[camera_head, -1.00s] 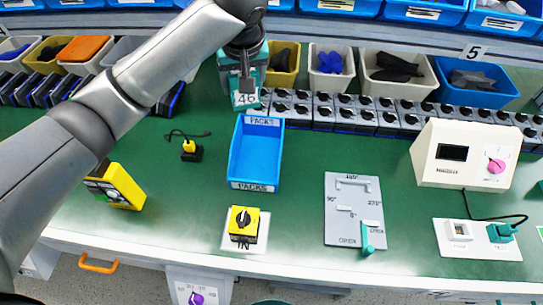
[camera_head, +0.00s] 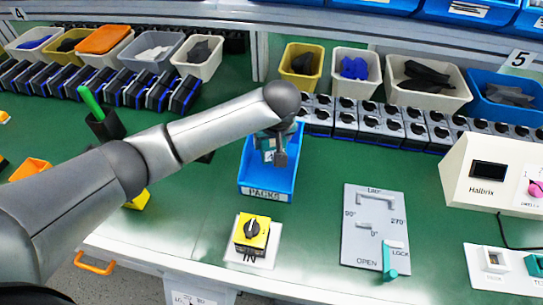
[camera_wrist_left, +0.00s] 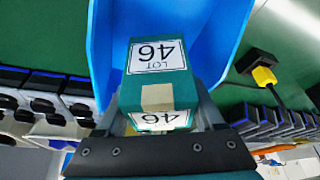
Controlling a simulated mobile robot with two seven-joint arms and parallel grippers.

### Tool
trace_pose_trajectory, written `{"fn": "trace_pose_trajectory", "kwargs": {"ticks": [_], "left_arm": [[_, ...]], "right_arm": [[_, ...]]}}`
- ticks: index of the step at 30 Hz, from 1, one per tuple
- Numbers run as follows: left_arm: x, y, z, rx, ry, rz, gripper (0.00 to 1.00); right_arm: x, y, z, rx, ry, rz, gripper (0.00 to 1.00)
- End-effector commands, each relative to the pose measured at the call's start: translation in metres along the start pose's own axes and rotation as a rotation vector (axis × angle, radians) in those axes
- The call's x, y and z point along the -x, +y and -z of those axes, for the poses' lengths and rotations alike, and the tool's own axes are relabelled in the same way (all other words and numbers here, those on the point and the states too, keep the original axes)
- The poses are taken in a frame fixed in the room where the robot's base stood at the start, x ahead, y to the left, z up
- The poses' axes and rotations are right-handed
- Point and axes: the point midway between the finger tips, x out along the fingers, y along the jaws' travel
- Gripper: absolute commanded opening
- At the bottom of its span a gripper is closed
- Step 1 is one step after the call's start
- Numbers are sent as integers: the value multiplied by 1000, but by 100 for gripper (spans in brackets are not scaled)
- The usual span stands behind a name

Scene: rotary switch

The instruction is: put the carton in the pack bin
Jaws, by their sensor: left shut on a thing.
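The carton (camera_wrist_left: 158,75) is a teal box with tan tape and white "LOT 46" labels. In the left wrist view it sits between my fingers, with the pack bin's blue wall (camera_wrist_left: 225,40) behind it. In the head view my left gripper (camera_head: 277,150) is over the back part of the blue pack bin (camera_head: 255,175), whose front label reads "PACKS". My left gripper is shut on the carton. My arm hides much of the carton and the bin's back end in the head view. I cannot tell whether the carton touches the bin. My right gripper is not in view.
A yellow rotary switch (camera_head: 252,232) sits on a white plate in front of the bin. A grey panel (camera_head: 375,230) with a teal lever and a cream Halbrix box (camera_head: 495,170) stand to the right. Switch blocks (camera_head: 375,120) line the back. Green table is clear right of the bin.

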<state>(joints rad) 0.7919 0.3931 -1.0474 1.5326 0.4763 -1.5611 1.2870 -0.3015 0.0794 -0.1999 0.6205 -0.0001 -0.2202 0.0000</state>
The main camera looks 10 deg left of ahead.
Motion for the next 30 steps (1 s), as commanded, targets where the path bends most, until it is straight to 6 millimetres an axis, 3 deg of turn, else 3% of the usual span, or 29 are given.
{"fn": "trace_pose_trajectory", "kwargs": {"ticks": [5, 12, 23, 24, 30], "left_arm": [[-12, 0, -5, 0, 0, 1, 8], [-43, 0, -18, -1, 0, 0, 8], [-45, 0, -19, 0, -1, -1, 8], [-46, 0, -20, 0, -1, -1, 71], [-45, 0, -19, 0, -1, -1, 93]], "right_arm": [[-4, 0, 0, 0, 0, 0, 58], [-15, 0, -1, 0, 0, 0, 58], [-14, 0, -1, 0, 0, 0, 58], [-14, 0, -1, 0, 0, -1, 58], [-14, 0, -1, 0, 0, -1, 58]]}}
